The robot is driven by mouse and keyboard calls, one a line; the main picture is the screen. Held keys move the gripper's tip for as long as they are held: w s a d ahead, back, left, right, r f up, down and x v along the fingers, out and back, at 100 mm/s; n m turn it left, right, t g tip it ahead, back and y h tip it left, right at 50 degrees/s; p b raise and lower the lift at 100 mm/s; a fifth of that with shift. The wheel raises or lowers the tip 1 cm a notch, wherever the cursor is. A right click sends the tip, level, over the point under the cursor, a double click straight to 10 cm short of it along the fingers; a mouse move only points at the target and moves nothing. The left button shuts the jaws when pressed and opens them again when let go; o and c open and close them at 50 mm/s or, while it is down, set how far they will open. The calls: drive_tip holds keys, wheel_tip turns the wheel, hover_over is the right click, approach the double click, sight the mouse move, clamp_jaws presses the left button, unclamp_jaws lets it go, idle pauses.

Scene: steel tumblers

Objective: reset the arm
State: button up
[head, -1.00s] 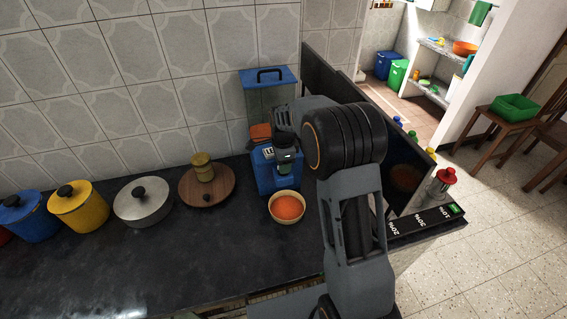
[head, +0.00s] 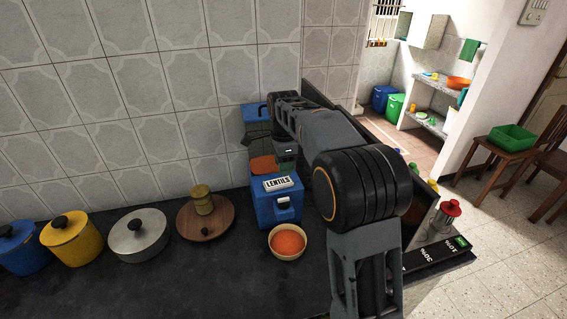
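My arm rises from the bottom right, and its forearm reaches back and left over the counter. My gripper (head: 284,152) is at the far end, in front of the blue-lidded dispenser (head: 255,112) and above its blue box labelled LENTILS (head: 277,206). It looks small and dark here, and its fingers cannot be made out, so I cannot tell whether it is open or shut. I see nothing held in it. The arm hides part of the dispenser.
A bowl of orange lentils (head: 288,243) stands before the box. To the left are a round wooden board (head: 222,224), a grey lidded pot (head: 138,234), a yellow pot (head: 72,242) and a blue pot (head: 20,250). A red-topped container (head: 447,215) stands right. The front counter is clear.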

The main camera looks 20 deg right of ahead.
drive_tip(key=shift+r, duration=0.2)
idle(0.3)
drive_tip(key=s+f+n+t, duration=0.2)
drive_tip(key=s+n+t, duration=0.2)
drive_tip(key=s+n, duration=1.4)
drive_tip(key=s, duration=0.5)
drive_tip(key=shift+s+d+f, duration=0.2)
drive_tip(key=shift+s, duration=0.05)
